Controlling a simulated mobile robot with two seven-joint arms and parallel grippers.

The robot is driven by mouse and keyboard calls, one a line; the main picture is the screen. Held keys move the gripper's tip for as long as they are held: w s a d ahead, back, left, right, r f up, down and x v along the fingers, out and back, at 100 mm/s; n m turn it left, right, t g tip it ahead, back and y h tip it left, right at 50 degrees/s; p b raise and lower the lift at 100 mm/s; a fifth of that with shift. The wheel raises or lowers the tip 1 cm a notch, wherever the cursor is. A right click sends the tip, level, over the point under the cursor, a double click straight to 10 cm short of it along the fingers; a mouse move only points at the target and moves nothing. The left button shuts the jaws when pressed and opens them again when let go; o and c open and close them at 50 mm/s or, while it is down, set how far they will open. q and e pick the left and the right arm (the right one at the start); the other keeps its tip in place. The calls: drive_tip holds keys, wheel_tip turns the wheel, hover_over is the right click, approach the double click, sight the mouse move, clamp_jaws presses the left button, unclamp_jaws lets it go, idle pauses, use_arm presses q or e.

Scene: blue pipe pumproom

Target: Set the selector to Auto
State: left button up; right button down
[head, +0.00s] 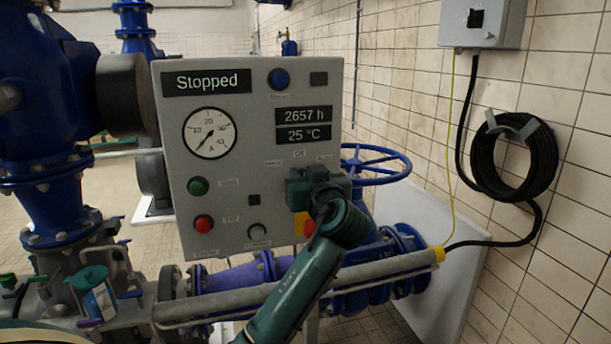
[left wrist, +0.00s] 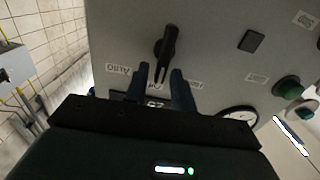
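The grey control panel (head: 248,95) shows "Stopped" on its display (head: 207,82). In the left wrist view, the selector (left wrist: 168,45) is a black knob with a long handle. The handle points down in that view, toward the middle label, between the "Auto" label (left wrist: 118,70) and a label on the right. My left gripper (left wrist: 160,78) is open, with one finger on each side of the handle's tip and small gaps visible. In the head view, my left gripper (head: 303,180) is at the panel's lower right and hides the selector. My right gripper is not in view.
A blue handwheel (head: 375,165) and a grey pipe (head: 390,265) are close to my left arm.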

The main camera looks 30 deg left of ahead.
use_arm(q)
clamp_jaws()
drive_tip(key=shift+m, duration=0.3)
drive_tip(key=shift+w+d+f+m, duration=0.15)
drive_tip(key=shift+w+d+m, duration=0.05)
drive_tip(key=shift+m, duration=1.2)
drive_tip(key=shift+w+d+f+m, duration=0.15)
drive_tip(key=shift+w+m, duration=0.1)
drive_tip(key=shift+m, duration=1.15)
drive_tip(key=shift+w+d+f+m, duration=0.1)
drive_tip(key=shift+w+d+m, duration=0.1)
drive_tip(key=shift+m, duration=1.2)
drive_tip(key=shift+o, duration=1)
unclamp_jaws()
